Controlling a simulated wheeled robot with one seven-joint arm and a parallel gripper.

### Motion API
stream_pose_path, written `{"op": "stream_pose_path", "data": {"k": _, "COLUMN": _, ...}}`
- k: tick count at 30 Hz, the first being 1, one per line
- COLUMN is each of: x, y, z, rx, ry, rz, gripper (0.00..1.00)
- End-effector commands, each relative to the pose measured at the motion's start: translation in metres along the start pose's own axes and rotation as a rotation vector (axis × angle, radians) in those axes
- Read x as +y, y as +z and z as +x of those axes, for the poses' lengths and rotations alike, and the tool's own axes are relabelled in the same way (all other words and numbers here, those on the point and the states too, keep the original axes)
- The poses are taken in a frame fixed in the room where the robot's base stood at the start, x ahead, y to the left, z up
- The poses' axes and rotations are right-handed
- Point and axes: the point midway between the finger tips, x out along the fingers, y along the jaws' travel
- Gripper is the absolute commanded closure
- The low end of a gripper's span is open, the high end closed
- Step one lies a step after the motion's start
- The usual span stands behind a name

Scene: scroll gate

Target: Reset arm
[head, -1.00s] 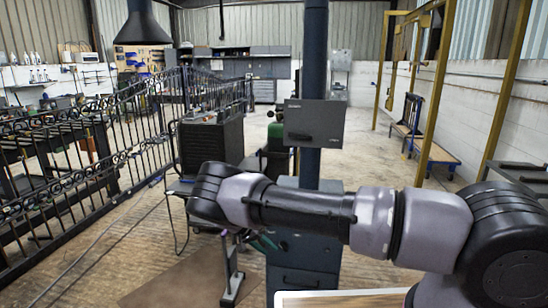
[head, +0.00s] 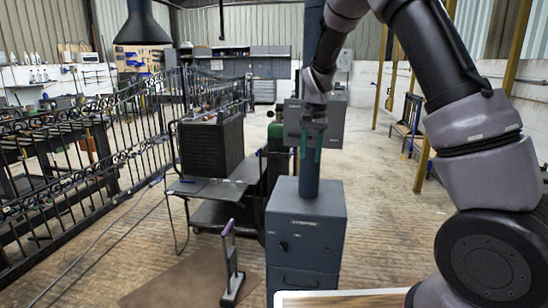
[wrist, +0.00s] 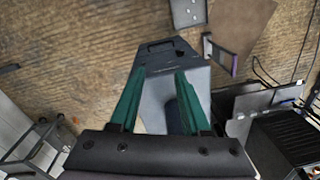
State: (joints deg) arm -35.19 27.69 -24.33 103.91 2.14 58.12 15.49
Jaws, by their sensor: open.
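My gripper (head: 310,158) hangs pointing down in the middle of the head view, in front of the dark blue post and above the blue-grey cabinet (head: 305,222). My arm is raised and bent, reaching in from the right side. In the wrist view, the two green fingers of my gripper (wrist: 162,73) stand apart with nothing held between them. The top of the cabinet (wrist: 150,115) shows below and between the fingers there.
A grey box (head: 330,122) is fixed on the post (head: 313,50). A dark cart with a ribbed unit (head: 210,148) stands left of the cabinet. A purple-handled stand (head: 231,265) is on the floor. An iron gate (head: 80,165) runs along the left. Open floor (head: 385,200) lies right of the cabinet.

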Motion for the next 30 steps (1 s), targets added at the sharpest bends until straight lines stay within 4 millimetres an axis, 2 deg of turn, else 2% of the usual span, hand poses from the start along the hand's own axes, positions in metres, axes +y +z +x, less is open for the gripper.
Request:
{"op": "stream_pose_path", "data": {"k": 1, "x": 0.014, "y": 0.002, "z": -0.026, "rx": 0.003, "ry": -0.046, "rz": 0.007, "gripper": 0.53}}
{"op": "stream_pose_path", "data": {"k": 6, "x": 0.057, "y": 0.020, "z": -0.092, "rx": 0.029, "ry": -0.165, "rz": -0.004, "gripper": 0.53}}
{"op": "stream_pose_path", "data": {"k": 12, "x": 0.111, "y": 0.054, "z": -0.155, "rx": 0.100, "ry": -0.280, "rz": -0.033, "gripper": 0.53}}
{"op": "stream_pose_path", "data": {"k": 15, "x": 0.138, "y": 0.075, "z": -0.180, "rx": 0.153, "ry": -0.324, "rz": -0.053, "gripper": 0.53}}
{"op": "stream_pose_path", "data": {"k": 18, "x": 0.163, "y": 0.100, "z": -0.199, "rx": 0.215, "ry": -0.355, "rz": -0.075, "gripper": 0.53}}
{"op": "stream_pose_path", "data": {"k": 22, "x": 0.195, "y": 0.132, "z": -0.214, "rx": 0.307, "ry": -0.378, "rz": -0.104, "gripper": 0.53}}
{"op": "stream_pose_path", "data": {"k": 27, "x": 0.224, "y": 0.166, "z": -0.219, "rx": 0.413, "ry": -0.378, "rz": -0.134, "gripper": 0.53}}
{"op": "stream_pose_path", "data": {"k": 30, "x": 0.233, "y": 0.178, "z": -0.218, "rx": 0.452, "ry": -0.371, "rz": -0.144, "gripper": 0.53}}
